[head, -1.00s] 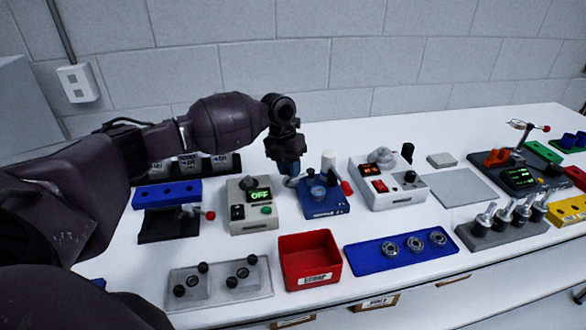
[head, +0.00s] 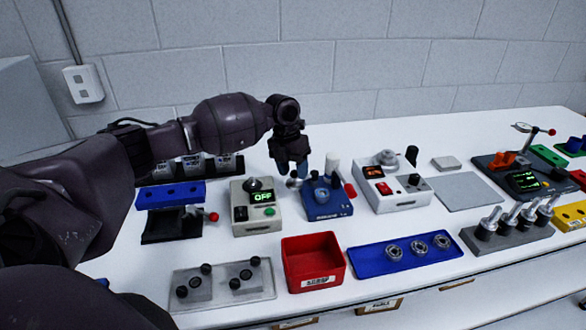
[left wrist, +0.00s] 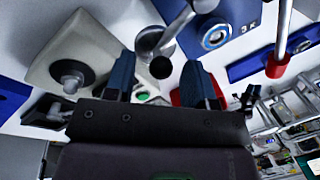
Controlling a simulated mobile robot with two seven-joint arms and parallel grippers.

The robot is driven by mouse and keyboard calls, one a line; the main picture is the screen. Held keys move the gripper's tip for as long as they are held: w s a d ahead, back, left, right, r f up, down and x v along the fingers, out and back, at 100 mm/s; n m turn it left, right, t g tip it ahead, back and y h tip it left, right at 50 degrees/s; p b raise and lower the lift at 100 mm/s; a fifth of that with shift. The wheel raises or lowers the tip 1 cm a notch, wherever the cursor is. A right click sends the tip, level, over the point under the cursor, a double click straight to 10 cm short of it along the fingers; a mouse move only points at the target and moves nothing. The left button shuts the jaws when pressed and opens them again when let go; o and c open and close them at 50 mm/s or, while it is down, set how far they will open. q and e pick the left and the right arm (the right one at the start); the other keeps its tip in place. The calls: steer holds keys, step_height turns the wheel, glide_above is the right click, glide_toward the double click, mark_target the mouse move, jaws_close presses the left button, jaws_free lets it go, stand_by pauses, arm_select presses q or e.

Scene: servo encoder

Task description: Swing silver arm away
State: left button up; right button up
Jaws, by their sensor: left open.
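The blue fixture (head: 328,209) stands mid-bench, with a white post (head: 331,163) and a red-tipped lever. The silver arm (head: 293,183) sticks out at the fixture's left side, partly hidden by my gripper in the head view. In the left wrist view the silver arm (left wrist: 178,27) ends in a round metal disc and a black knob (left wrist: 160,67). My left gripper (head: 292,172) is open and points down over the silver arm. In the left wrist view the black knob appears between the fingertips (left wrist: 158,72); contact cannot be told. My right gripper is not in view.
A grey box reading OFF (head: 256,215) stands just left of the fixture, and a white box with a red switch (head: 390,189) just right. In front are a red bin (head: 313,274) and a blue tray with metal rings (head: 372,262). A grey mat (head: 467,193) lies clear at the right.

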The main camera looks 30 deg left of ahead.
arm_select(q)
step_height(320, 180, up, 11)
steer(key=a, duration=0.2)
steer(key=shift+f, duration=0.2)
steer(key=shift+s, duration=0.1)
stand_by(0.5)
